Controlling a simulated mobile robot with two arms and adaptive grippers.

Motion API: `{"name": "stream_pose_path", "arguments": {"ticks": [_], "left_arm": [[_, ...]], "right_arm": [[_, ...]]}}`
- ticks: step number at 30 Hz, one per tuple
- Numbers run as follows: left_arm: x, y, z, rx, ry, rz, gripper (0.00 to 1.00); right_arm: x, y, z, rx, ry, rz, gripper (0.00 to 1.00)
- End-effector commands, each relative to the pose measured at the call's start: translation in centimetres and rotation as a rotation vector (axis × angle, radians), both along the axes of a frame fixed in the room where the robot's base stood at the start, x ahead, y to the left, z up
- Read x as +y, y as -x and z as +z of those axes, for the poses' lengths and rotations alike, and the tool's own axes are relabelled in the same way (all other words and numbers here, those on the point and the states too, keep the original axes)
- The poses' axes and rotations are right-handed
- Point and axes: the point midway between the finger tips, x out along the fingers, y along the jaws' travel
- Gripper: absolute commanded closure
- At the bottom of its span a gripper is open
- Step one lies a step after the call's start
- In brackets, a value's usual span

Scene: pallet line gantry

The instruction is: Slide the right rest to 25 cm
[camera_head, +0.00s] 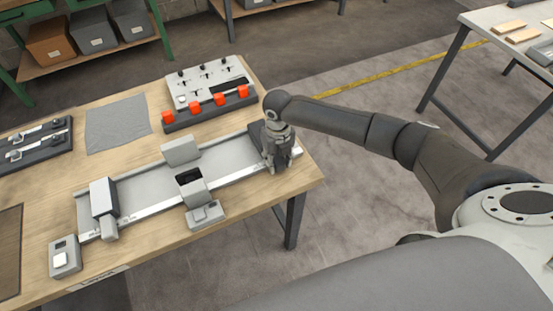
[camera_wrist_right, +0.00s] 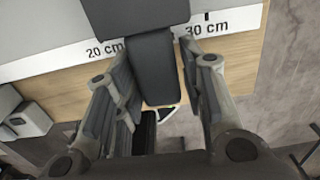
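The right rest (camera_head: 257,133) is a dark grey block at the right end of the long pale rail (camera_head: 150,208) on the wooden table. In the wrist view the right rest (camera_wrist_right: 140,18) stands across the scale between the "20 cm" and "30 cm" labels; the exact mark under it is hidden. My right gripper (camera_head: 283,165) is lowered over its front tab. My left gripper is not in view.
A white-and-grey block (camera_head: 104,198) sits at the rail's left part, and a grey unit with a dark opening (camera_head: 191,184) at its middle. A panel with red clips (camera_head: 208,105) stands behind. A grey cloth (camera_head: 118,123) lies at left. The table's right edge is close to my gripper.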

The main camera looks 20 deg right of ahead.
Motion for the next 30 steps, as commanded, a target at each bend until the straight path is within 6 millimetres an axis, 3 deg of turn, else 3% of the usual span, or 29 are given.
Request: {"name": "stream_pose_path", "arguments": {"ticks": [2,14,30], "left_arm": [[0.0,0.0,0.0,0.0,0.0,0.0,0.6],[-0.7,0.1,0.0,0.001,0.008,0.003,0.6],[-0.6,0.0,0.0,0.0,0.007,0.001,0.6]], "right_arm": [[0.0,0.0,0.0,0.0,0.0,0.0,0.48],[0.1,0.0,0.6,-0.001,-0.001,0.001,0.48],[0.1,-0.1,10.6,-0.002,0.0,0.0,0.48]]}}
